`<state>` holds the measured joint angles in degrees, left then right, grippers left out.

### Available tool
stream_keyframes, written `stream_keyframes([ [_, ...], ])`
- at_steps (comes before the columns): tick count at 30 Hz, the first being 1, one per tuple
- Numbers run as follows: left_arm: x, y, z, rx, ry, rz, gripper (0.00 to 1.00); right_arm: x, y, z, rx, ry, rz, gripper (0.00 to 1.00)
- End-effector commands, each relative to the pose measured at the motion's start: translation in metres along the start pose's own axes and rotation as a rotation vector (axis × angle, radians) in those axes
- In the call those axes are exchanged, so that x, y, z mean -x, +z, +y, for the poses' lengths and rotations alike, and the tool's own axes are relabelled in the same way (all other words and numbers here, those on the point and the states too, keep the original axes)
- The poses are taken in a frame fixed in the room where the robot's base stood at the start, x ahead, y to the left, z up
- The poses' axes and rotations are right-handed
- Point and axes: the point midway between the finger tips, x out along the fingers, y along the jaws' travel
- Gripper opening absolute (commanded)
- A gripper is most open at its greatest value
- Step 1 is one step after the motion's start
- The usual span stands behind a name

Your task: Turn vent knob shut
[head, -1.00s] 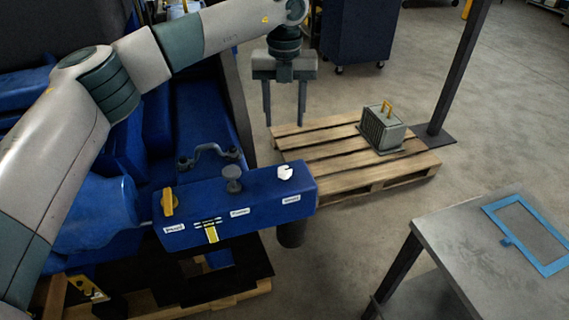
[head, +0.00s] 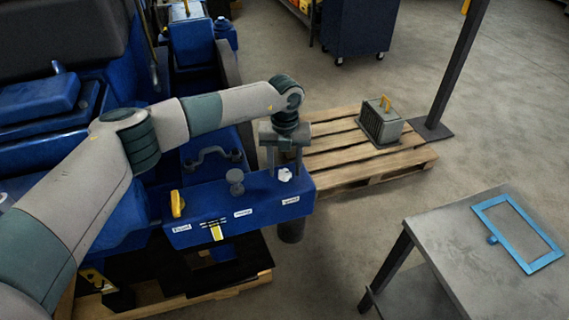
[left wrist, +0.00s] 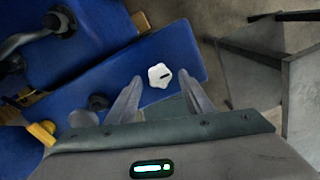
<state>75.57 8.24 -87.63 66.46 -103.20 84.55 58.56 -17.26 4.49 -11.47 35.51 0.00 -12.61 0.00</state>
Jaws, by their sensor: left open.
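A blue block (head: 210,204) carries a yellow lever (head: 177,204), a grey round knob (head: 235,178) and a white lobed knob (head: 285,175). Small white labels on its front are too small to read surely. My left gripper (head: 284,166) points down at the block's right end, open, its fingers on either side of the white knob in the picture. In the left wrist view the white knob (left wrist: 159,75), with a dark mark on it, shows between the two fingertips (left wrist: 160,80). I cannot tell whether the fingers touch it. My right gripper is out of view.
A wooden pallet (head: 340,168) with a grey yellow-handled box (head: 381,124) lies behind the block. A grey table (head: 450,240) with a blue frame (head: 482,212) stands at right. A curved pipe (head: 210,152) rises close behind the block. Open floor lies between block and table.

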Motion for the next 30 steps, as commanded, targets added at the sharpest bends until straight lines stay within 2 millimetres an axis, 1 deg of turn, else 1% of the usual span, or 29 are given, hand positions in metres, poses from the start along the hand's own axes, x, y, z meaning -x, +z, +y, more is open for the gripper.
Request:
stream_keyframes([
  [1,-0.0027,-0.0007,-0.0002,0.0,0.0,0.002,0.47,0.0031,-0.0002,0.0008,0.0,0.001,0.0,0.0],
  [5,-0.0082,-0.0002,0.0003,0.0,0.001,0.0,0.47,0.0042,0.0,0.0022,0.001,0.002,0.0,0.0],
  [13,-0.0094,0.0,0.0004,0.0,0.001,0.0,0.47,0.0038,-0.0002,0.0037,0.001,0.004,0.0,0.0],
  [14,-0.0094,0.0,0.0004,0.0,0.001,0.0,0.45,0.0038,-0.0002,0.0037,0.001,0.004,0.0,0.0],
  [15,-0.0094,-0.0001,0.0004,0.0,0.001,0.0,0.35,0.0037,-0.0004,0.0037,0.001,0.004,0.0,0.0],
  [17,-0.0093,-0.0001,0.0004,0.0,0.001,0.0,0.21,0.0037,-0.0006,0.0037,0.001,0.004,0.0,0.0],
  [18,-0.0092,-0.0001,0.0004,0.0,0.001,0.0,0.11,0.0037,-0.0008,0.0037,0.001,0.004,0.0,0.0],
  [19,-0.0092,-0.0001,0.0004,0.0,0.001,0.0,0.06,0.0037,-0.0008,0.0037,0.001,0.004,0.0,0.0],
  [26,-0.0097,-0.0001,0.0003,-0.006,0.0,0.0,0.06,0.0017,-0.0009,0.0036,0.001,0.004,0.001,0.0],
  [30,-0.0112,-0.0001,0.0002,-0.028,0.0,0.0,0.06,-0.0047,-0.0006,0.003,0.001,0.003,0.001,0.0],
])
